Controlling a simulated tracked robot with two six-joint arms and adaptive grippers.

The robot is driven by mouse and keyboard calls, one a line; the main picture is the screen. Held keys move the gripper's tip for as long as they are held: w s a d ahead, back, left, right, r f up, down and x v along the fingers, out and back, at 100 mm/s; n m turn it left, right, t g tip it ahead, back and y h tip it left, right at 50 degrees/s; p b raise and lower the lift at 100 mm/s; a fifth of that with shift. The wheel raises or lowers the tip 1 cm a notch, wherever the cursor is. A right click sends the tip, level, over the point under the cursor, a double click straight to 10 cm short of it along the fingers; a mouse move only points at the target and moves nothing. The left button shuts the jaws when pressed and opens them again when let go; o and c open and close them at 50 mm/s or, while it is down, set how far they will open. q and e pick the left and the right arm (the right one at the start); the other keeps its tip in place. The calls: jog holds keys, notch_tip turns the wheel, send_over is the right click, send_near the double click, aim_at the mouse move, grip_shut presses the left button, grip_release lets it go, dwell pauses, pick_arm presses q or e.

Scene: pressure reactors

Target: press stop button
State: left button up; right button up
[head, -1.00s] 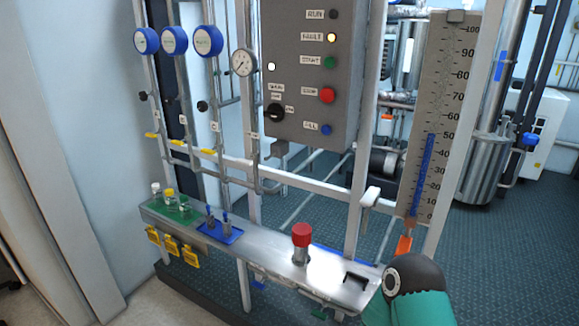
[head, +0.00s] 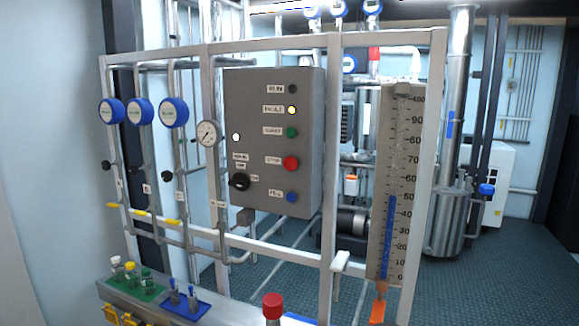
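The red stop button (head: 290,163) sits on the right part of the grey control panel (head: 240,120), beside a label reading STOP. Above it are the green start button (head: 292,132), a lit yellow fault lamp (head: 292,110) and a dark run lamp (head: 292,89). Below it is the blue fill button (head: 292,197). A black rotary selector (head: 239,181) is at the panel's lower left, under a lit white lamp (head: 236,137). Nothing covers the stop button. Neither of my grippers shows in the head view.
The panel hangs on a white pipe frame (head: 331,240). A level scale (head: 397,190) with a blue column stands to its right. Blue gauges (head: 173,113) and a dial gauge (head: 208,133) are to its left. A metal shelf with a red-capped item (head: 273,306) is below.

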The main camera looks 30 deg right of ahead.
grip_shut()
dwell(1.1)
